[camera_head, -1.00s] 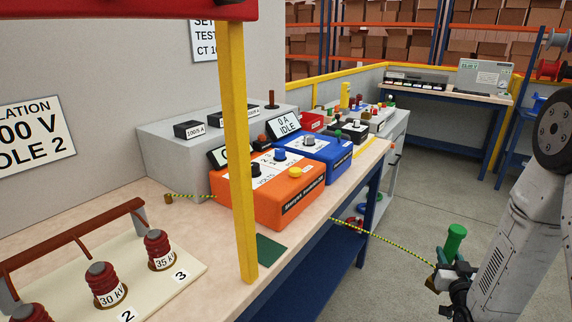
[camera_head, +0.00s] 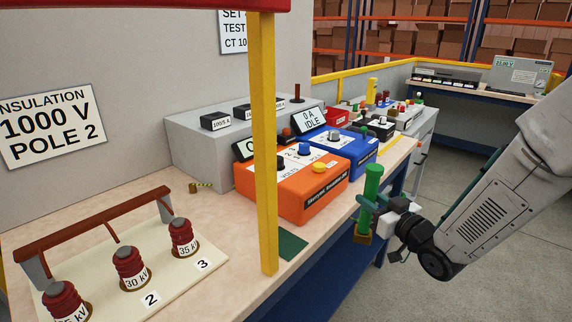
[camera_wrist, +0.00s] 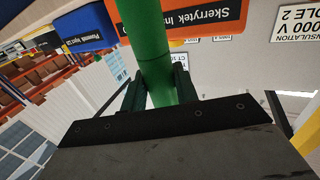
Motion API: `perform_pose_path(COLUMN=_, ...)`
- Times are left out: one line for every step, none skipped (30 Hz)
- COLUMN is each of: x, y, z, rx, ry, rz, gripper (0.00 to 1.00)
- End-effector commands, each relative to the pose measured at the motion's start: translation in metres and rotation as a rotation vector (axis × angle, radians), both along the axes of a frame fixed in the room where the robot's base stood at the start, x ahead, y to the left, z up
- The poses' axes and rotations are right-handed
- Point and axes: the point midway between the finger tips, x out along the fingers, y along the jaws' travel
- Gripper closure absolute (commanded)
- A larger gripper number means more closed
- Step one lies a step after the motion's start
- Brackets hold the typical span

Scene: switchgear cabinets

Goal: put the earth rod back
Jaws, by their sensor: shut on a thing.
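The earth rod is a green rod (camera_head: 373,182) with a brown block at its lower end. My gripper (camera_head: 370,207) is shut on it and holds it nearly upright, in front of the bench's front edge in the head view. In the wrist view the green rod (camera_wrist: 147,40) runs up between the two dark jaws of my gripper (camera_wrist: 160,88). A small brass piece (camera_head: 193,187) with a short bit of yellow-green cable (camera_head: 204,184) lies on the bench by the grey box. The rest of the cable is hidden. A flat dark green patch (camera_head: 291,246) lies on the bench front.
A yellow post (camera_head: 263,150) stands upright before the bench. An orange test box (camera_head: 305,190) and a blue one (camera_head: 350,150) sit behind the rod. A board with red insulators (camera_head: 131,268) is at left. Bare bench top (camera_head: 225,235) lies between.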

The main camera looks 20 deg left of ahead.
Motion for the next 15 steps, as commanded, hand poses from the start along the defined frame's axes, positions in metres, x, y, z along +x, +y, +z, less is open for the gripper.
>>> perform_pose_path(x=-0.009, y=0.019, z=0.013, rx=0.002, ry=-0.008, rz=0.050, gripper=1.00)
perform_pose_path(x=-0.014, y=0.028, z=0.018, rx=0.002, ry=-0.006, rz=0.077, gripper=1.00)
perform_pose_path(x=-0.020, y=0.040, z=0.025, rx=0.001, ry=-0.006, rz=0.111, gripper=1.00)
perform_pose_path(x=-0.025, y=0.050, z=0.030, rx=0.002, ry=-0.006, rz=0.135, gripper=1.00)
perform_pose_path(x=-0.030, y=0.059, z=0.035, rx=0.002, ry=-0.007, rz=0.158, gripper=1.00)
perform_pose_path(x=-0.036, y=0.071, z=0.043, rx=0.002, ry=-0.007, rz=0.187, gripper=1.00)
perform_pose_path(x=-0.041, y=0.080, z=0.048, rx=0.002, ry=-0.007, rz=0.205, gripper=1.00)
perform_pose_path(x=-0.045, y=0.089, z=0.053, rx=0.002, ry=-0.007, rz=0.223, gripper=1.00)
perform_pose_path(x=-0.050, y=0.101, z=0.060, rx=0.002, ry=-0.006, rz=0.244, gripper=1.00)
perform_pose_path(x=-0.055, y=0.111, z=0.066, rx=0.002, ry=-0.007, rz=0.259, gripper=1.00)
perform_pose_path(x=-0.058, y=0.119, z=0.071, rx=0.002, ry=-0.007, rz=0.272, gripper=1.00)
perform_pose_path(x=-0.064, y=0.130, z=0.078, rx=0.003, ry=-0.007, rz=0.289, gripper=1.00)
perform_pose_path(x=-0.068, y=0.138, z=0.083, rx=0.002, ry=-0.006, rz=0.301, gripper=1.00)
perform_pose_path(x=-0.071, y=0.144, z=0.087, rx=0.002, ry=-0.005, rz=0.311, gripper=1.00)
perform_pose_path(x=-0.077, y=0.153, z=0.093, rx=0.003, ry=-0.005, rz=0.325, gripper=1.00)
